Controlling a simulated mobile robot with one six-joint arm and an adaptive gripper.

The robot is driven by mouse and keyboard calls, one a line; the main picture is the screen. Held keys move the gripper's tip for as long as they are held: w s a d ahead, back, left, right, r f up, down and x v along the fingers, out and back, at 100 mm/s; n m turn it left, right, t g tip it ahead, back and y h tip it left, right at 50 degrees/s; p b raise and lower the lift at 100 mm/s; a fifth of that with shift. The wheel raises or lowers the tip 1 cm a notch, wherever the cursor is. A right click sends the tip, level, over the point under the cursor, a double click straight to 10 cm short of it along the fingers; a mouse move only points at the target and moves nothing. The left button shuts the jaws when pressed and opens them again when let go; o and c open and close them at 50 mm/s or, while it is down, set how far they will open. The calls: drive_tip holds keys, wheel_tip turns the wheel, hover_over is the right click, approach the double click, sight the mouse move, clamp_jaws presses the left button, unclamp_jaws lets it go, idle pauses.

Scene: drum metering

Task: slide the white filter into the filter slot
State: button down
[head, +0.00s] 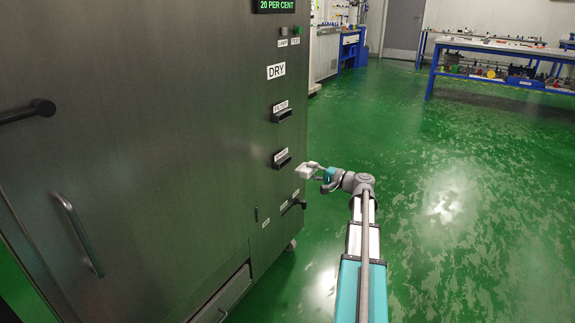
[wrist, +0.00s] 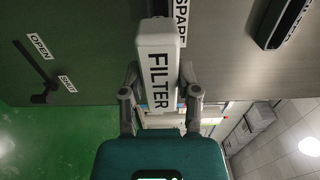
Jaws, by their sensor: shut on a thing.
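The white filter (head: 304,171) is a small block held by my gripper (head: 316,174), in front of the dark metal cabinet's panel. In the wrist view the filter (wrist: 158,65) shows its black FILTER lettering, and my gripper (wrist: 160,95) is shut on its sides. Its far end points at the panel by the SPARE label (wrist: 181,22) and partly hides the dark fitting there. I cannot tell whether that end touches it. The filter slot (head: 283,114) is the upper dark fitting under its label, above and apart from the filter. The spare slot (head: 283,160) is below it.
The cabinet (head: 150,120) fills the left, with a DRY sign (head: 276,71) and a display (head: 275,6) reading 20 PER CENT. A lever with OPEN (wrist: 39,46) and SHUT labels is below the spare slot. Green floor (head: 440,180) is clear at right.

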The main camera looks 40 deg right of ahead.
drive_tip(key=shift+s+d, duration=0.1)
drive_tip(key=shift+s, duration=0.1)
drive_tip(key=shift+r, duration=0.1)
wheel_tip(320, 180, up, 18)
drive_tip(key=p, duration=1.8)
drive_tip(key=shift+s+d, duration=0.15)
drive_tip(key=shift+s, duration=0.3)
drive_tip(key=shift+w, duration=0.2)
hover_over(301, 166)
drive_tip(key=shift+x, duration=1.7)
idle(2.3)
drive_tip(key=shift+c, duration=1.3)
unclamp_jaws()
